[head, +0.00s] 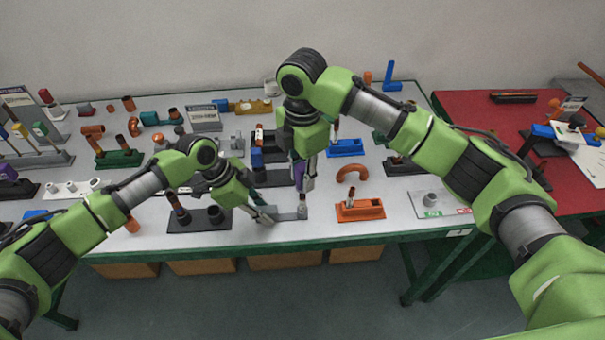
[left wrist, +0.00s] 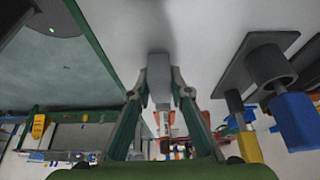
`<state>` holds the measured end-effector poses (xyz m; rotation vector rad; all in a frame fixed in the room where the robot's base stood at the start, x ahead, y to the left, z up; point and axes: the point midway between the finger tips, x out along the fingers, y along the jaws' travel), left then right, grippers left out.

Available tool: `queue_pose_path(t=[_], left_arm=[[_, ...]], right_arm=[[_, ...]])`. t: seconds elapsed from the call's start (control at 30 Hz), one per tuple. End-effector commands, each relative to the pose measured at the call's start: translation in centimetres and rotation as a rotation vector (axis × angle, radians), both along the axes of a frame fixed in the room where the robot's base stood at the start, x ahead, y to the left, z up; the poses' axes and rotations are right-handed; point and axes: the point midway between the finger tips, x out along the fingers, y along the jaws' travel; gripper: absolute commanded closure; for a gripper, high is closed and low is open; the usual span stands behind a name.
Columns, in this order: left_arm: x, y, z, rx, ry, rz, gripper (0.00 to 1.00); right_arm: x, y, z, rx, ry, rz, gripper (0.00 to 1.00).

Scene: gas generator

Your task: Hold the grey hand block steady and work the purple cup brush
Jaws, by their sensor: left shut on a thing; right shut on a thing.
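The grey hand block (head: 288,215) lies near the table's front edge. My left gripper (head: 267,216) is shut on its left end; the left wrist view shows the block (left wrist: 158,72) between the two fingertips (left wrist: 155,92). My right gripper (head: 304,181) points down above the right end of the block and is shut on the purple cup brush (head: 299,172). The brush is partly hidden by the fingers. A small grey fitting (head: 303,210) stands at the block's right end, below the brush; I cannot tell whether they touch.
A white board (head: 437,203) lies farther right. Many fittings crowd the table behind.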

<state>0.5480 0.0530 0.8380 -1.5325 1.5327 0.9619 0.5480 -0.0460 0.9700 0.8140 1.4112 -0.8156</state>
Motion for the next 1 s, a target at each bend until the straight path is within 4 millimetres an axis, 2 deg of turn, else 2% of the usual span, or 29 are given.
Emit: queue_pose_path(t=[0.37, 1.0], left_arm=[[0.0, 0.0, -0.1, 0.000, 0.001, 0.000, 1.00], [0.0, 0.0, 0.0, 0.001, 0.001, 0.000, 1.00]], right_arm=[[0.0, 0.0, -0.1, 0.000, 0.000, 0.000, 0.92], [0.0, 0.0, -2.0, 0.000, 0.000, 0.000, 0.92]])
